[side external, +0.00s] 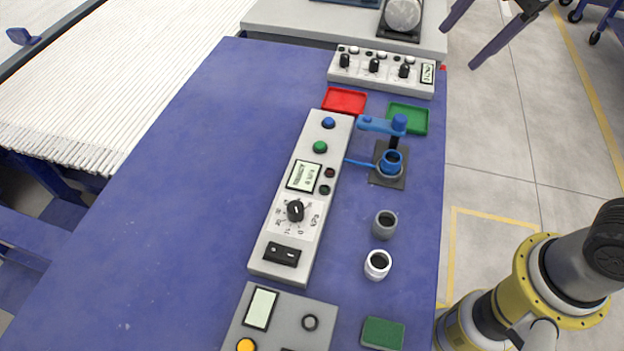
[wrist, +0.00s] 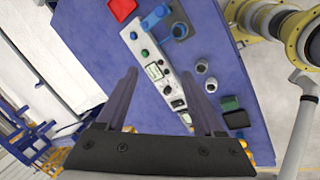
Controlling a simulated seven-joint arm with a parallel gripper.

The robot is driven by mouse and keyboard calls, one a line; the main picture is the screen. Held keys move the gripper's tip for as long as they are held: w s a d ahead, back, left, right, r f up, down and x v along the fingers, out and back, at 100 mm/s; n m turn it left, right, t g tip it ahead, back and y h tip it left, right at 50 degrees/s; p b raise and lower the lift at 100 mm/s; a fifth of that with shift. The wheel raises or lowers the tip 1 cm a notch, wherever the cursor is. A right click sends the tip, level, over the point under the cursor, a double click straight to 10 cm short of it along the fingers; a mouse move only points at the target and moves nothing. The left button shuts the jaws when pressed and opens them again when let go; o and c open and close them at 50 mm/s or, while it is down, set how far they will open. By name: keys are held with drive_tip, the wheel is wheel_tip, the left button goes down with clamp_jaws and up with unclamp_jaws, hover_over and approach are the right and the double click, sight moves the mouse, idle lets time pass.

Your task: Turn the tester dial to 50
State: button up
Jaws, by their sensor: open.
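The tester is a long pale panel (side external: 262,255) on the blue table, seen in both views. Its black dial (side external: 295,211) sits on a white scale plate near the panel's lower end. The scale marks are small, and I cannot tell the dial's exact setting. A small display (side external: 305,176) above the dial shows text too small to read surely. My gripper (side external: 459,47) is open and empty, high at the upper right in the side view, well apart from the dial. In the wrist view the tester panel (wrist: 150,72) shows between and beyond my open fingers (wrist: 160,72).
A blue clamp fixture (side external: 390,163), a grey ring (side external: 385,224) and a white ring (side external: 377,265) stand right of the tester. Red (side external: 345,100) and green (side external: 408,118) trays and another knobbed panel (side external: 382,88) lie behind. The table's left side (side external: 170,200) is clear.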

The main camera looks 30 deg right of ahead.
drive_tip(key=w+a+f+n+g, duration=0.1)
drive_tip(key=w+a+f+n, duration=0.2)
drive_tip(key=w+a+n, duration=0.3)
drive_tip(key=n+g+h, duration=0.1)
drive_tip(key=n+g, duration=0.2)
drive_tip(key=n, duration=0.1)
hover_over(295, 207)
wheel_tip(295, 207, down, 14)
wheel_tip(295, 207, down, 13)
drive_tip(key=shift+f, duration=0.2)
clamp_jaws()
